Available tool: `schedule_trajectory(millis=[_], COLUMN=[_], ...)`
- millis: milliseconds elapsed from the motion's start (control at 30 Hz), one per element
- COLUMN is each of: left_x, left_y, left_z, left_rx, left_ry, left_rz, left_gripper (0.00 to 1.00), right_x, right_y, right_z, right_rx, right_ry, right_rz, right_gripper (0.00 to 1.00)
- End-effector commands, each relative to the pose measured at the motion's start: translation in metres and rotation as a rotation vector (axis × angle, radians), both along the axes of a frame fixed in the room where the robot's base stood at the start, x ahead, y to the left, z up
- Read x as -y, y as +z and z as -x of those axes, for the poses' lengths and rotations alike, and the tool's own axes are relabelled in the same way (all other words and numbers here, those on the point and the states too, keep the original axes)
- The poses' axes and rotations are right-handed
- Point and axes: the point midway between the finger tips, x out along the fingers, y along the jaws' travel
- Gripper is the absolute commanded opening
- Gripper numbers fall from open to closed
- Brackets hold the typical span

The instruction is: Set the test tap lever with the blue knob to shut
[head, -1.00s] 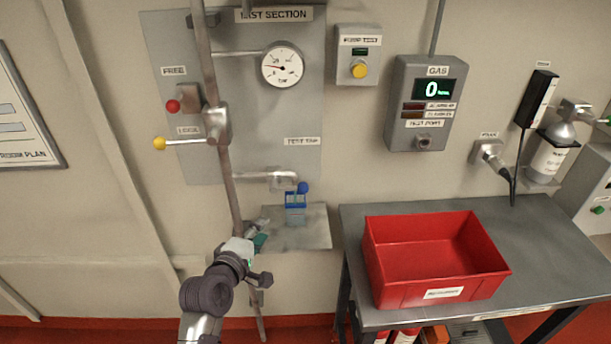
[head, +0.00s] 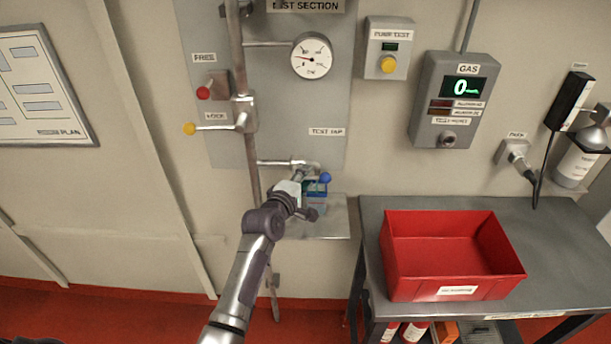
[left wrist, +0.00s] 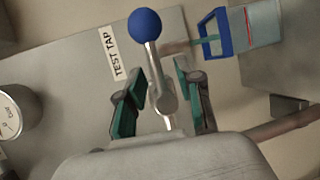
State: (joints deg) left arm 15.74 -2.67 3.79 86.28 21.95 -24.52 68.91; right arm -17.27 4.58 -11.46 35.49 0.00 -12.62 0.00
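The test tap lever's blue knob (head: 325,178) shows just right of my left gripper (head: 308,186) in the head view. In the left wrist view the blue knob (left wrist: 145,25) tops a metal lever (left wrist: 156,75), which runs down between the two green-padded fingers of my left gripper (left wrist: 160,88). The fingers are open, one on each side of the lever, with gaps visible. The tap pipe (head: 285,163) runs out above the gripper. A blue-rimmed clear container (head: 316,203) stands on the shelf below, partly hidden by the gripper. My right gripper is not in view.
The metal shelf (head: 335,222) sticks out under the tap. A yellow-knobbed lever (head: 190,128) and a red knob (head: 203,93) are on the panel at left. A red crate (head: 400,285) stands on the table at right. A gauge (head: 312,56) is above.

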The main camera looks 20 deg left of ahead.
Motion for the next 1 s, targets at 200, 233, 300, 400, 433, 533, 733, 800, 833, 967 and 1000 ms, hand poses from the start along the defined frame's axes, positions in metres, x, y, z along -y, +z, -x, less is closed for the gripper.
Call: schedule_trajectory(millis=[200,233,300,400,433,533,733,800,833,967,1000], left_x=[0.0005,0.0005,0.0005,0.0005,0.0005,0.0005,-0.0003,-0.0006,-0.0007,-0.0014,-0.0020], left_y=[-0.0011,-0.0011,-0.0011,-0.0011,-0.0012,-0.0011,-0.0009,-0.0010,-0.0010,-0.0012,-0.0013], left_z=[-0.0058,-0.0058,-0.0056,-0.0055,-0.0055,-0.0054,-0.0054,-0.0054,-0.0054,-0.0054,-0.0053], left_rx=[0.000,0.000,0.000,0.000,0.000,0.000,0.000,0.000,0.000,0.000,0.001], left_ry=[0.000,0.000,0.000,0.000,0.000,0.000,0.001,0.001,0.001,0.002,0.003], left_rz=[0.000,0.000,0.000,-0.001,-0.001,-0.001,-0.002,-0.003,-0.003,-0.003,-0.001], left_gripper=[0.36,0.36,0.36,0.29,0.24,0.07,0.00,0.00,0.00,0.00,0.00], right_x=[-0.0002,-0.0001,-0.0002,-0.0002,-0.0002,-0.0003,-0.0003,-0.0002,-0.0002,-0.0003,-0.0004], right_y=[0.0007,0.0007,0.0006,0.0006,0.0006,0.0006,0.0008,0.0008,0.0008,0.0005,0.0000], right_z=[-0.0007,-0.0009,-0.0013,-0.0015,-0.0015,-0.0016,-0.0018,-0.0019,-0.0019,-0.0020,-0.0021], right_rx=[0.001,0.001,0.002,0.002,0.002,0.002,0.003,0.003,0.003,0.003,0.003], right_ry=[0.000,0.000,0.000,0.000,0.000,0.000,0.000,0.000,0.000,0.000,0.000], right_rz=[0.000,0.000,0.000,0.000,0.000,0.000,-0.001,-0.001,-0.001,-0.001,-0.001], right_gripper=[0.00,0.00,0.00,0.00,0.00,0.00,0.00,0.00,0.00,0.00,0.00])
